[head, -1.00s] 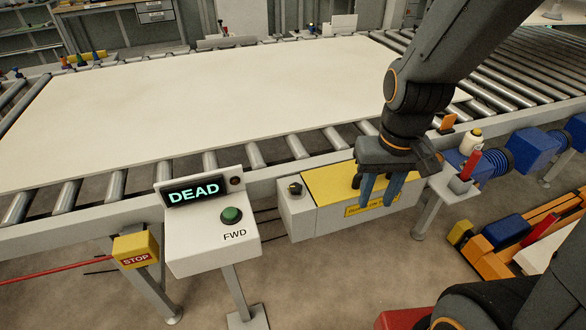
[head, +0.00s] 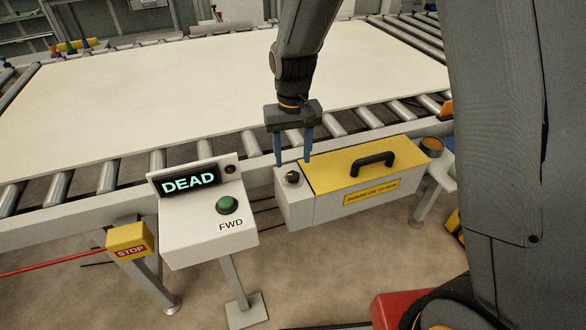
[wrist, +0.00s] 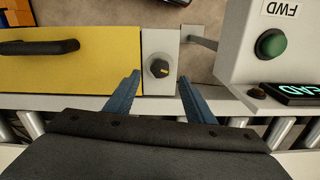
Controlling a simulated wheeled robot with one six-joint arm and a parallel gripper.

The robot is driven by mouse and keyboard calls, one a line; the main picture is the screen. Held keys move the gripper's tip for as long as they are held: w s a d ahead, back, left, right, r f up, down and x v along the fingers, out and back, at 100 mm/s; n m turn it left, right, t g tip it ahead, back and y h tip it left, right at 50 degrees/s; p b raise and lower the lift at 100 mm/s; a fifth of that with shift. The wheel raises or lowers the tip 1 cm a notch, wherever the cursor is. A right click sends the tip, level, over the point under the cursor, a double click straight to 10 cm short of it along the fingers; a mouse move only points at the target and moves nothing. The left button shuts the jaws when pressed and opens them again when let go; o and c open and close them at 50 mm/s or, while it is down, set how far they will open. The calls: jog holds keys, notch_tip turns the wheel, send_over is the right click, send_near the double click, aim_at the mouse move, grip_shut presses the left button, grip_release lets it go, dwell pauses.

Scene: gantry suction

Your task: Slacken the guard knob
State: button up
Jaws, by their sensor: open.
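In the wrist view my gripper (wrist: 159,75) straddles the white block's width, and the knob is not between closed jaws. I cannot tell the exact height of the fingertips above the knob.
The yellow cover has a black handle (head: 373,164). A control box (head: 205,240) with a DEAD display (head: 188,184) and a green button (head: 227,205) stands to the left. A yellow STOP box (head: 130,240) is further left. A large white board (head: 150,95) lies on the rollers behind.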

aim_at(293, 174)
jog(key=shift+f+p, duration=0.45)
jog(key=shift+f, duration=2.3)
jog(key=c, duration=1.1)
